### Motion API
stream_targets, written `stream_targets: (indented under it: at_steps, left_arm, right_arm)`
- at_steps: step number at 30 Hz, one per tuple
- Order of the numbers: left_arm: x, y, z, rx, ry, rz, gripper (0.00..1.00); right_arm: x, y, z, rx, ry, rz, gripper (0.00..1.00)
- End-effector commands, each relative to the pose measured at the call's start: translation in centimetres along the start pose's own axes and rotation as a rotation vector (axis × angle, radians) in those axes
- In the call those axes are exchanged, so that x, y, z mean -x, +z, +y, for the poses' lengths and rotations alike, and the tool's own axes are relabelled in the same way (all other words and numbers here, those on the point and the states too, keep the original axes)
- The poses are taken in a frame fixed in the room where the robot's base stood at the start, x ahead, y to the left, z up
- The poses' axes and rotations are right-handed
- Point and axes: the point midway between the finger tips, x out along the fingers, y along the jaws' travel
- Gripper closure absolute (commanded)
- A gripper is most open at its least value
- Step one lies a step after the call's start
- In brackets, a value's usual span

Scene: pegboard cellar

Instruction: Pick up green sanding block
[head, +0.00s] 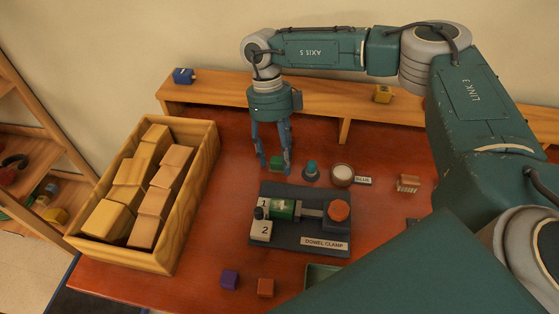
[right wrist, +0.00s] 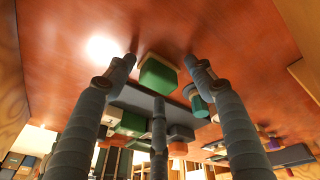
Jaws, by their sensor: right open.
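The green sanding block (head: 276,162) sits on the red-brown table just behind the dowel clamp, partly hidden by my fingers. My right gripper (head: 275,169) points down over it with fingers spread. In the right wrist view the green block (right wrist: 160,76), with a tan layer along it, shows between the open fingertips of my right gripper (right wrist: 160,64). I cannot tell whether any finger touches it. My left gripper is not in view.
The dowel clamp (head: 325,243) stands just in front, with a green cylinder in it. A teal-topped knob (head: 311,170) and a glue pot (head: 342,175) stand close right. A crate of wooden blocks (head: 193,217) is left; a shelf (head: 335,104) runs behind.

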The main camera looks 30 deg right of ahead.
Motion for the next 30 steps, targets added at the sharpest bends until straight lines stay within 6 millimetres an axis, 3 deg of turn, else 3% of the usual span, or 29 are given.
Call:
stream_targets:
  at_steps: [8,15,17,30]
  left_arm:
    - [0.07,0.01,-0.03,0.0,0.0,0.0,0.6]
    - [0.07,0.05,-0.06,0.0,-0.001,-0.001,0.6]
    - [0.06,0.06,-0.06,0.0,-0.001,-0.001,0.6]
    - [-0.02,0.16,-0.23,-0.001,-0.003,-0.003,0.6]
  right_arm:
    - [-0.52,0.01,0.0,0.0,0.0,-0.001,0.46]
    - [-0.5,0.01,0.0,0.0,0.0,-0.001,0.89]
    - [-0.52,0.0,0.0,0.0,0.0,-0.001,0.96]
    - [-0.31,-0.09,0.04,0.0,0.0,0.001,0.97]
